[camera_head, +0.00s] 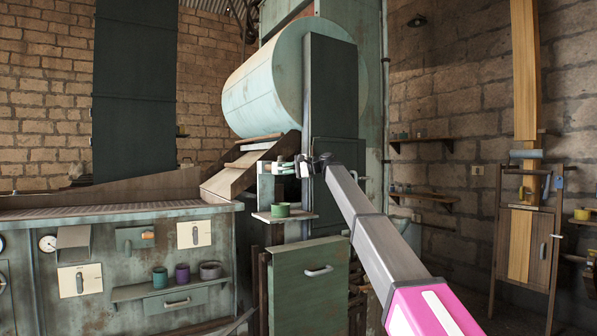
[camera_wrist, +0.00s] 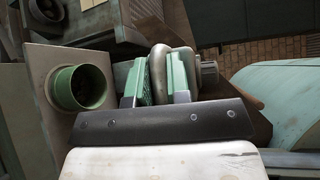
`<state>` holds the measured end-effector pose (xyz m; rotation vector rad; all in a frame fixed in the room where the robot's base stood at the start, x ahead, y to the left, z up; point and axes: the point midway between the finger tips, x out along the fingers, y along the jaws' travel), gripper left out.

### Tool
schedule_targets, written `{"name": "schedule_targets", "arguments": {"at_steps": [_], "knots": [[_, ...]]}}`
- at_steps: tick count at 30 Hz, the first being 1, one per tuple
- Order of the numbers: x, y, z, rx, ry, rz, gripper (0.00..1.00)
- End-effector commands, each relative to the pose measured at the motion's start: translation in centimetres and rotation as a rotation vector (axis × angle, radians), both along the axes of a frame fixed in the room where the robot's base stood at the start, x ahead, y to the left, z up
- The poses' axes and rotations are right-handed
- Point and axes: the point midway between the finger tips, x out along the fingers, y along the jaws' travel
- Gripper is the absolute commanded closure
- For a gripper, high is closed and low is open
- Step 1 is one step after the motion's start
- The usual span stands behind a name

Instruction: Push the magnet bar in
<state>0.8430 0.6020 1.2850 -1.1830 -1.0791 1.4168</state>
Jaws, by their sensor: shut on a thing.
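My gripper (camera_head: 302,168) is at the end of my arm, beside the upright frame below the big pale green drum. In the wrist view, my gripper (camera_wrist: 157,88) has two green-padded fingers closed around a grey rounded metal piece (camera_wrist: 158,62). It looks like the handle of the magnet bar. The rest of the bar is hidden or too small to make out, so I cannot tell how deep it sits. In the head view, the fingers hide most of the held piece.
A green cup (camera_head: 280,210) stands on a small shelf (camera_head: 300,215) just below my gripper; the cup also shows close by in the wrist view (camera_wrist: 82,88). The drum (camera_head: 275,80) and wooden chute (camera_head: 232,178) are above and left. A green drawer cabinet (camera_head: 308,295) stands below.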

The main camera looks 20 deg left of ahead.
Motion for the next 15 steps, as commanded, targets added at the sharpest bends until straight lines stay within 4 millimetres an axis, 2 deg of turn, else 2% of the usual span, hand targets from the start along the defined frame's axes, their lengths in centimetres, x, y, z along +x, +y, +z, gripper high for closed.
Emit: {"name": "schedule_targets", "arguments": {"at_steps": [1,6,15], "knots": [[1.6,1.6,0.2,-0.001,0.001,0.002,1.0],[4.4,4.7,0.1,-0.001,0.0,0.001,1.0],[6.9,7.7,0.0,-0.001,-0.001,0.0,1.0]]}}
